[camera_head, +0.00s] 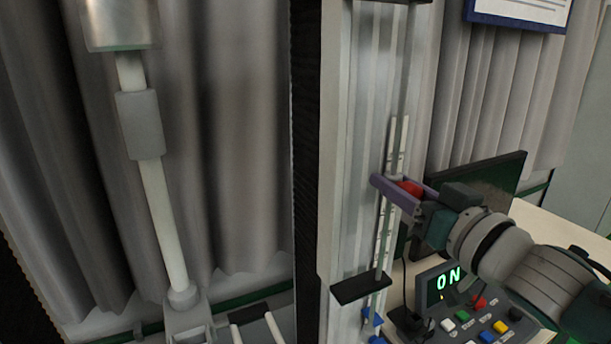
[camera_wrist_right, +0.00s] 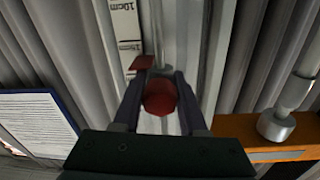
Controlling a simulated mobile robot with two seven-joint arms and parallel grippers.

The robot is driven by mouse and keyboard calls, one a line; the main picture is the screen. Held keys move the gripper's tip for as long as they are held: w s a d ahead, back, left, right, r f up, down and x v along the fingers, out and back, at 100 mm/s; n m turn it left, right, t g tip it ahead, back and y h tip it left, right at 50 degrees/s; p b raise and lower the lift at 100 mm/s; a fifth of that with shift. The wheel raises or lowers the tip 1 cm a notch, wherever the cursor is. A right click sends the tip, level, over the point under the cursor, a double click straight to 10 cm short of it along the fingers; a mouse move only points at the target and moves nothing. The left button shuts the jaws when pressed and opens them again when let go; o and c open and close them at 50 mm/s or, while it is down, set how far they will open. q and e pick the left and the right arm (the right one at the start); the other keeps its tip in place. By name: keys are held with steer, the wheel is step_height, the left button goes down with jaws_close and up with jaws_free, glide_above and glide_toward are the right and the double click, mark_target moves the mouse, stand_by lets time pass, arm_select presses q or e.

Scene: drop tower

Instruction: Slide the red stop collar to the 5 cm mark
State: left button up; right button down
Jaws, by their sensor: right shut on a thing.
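The red stop collar (camera_head: 409,187) sits on the thin upright rod of the drop tower (camera_head: 345,130). My right gripper (camera_head: 400,186) comes in from the right and is shut on the collar, one purple finger on each side. In the right wrist view the collar's round red part (camera_wrist_right: 160,97) lies between the fingers, and its red pointer (camera_wrist_right: 143,62) reaches over the scale (camera_wrist_right: 124,22). A "10cm" label shows on the scale; the pointer's exact reading is too small to tell. The scale strip also shows in the head view (camera_head: 398,145). My left gripper is not in view.
A dark plate (camera_head: 361,288) juts from the tower below the collar. A control box (camera_head: 440,284) reading "ON" with coloured buttons stands under my right arm. A dark screen (camera_head: 490,175) stands behind the arm. A white pole (camera_head: 165,225) stands at left.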

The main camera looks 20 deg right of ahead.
step_height(320, 180, down, 12)
steer(key=b, duration=0.8)
steer(key=shift+d, duration=0.1)
steer(key=shift+r, duration=0.1)
steer(key=shift+c, duration=2.4)
jaws_free()
steer(key=s, duration=1)
steer(key=shift+b, duration=0.4)
steer(key=shift+d+r, duration=0.1)
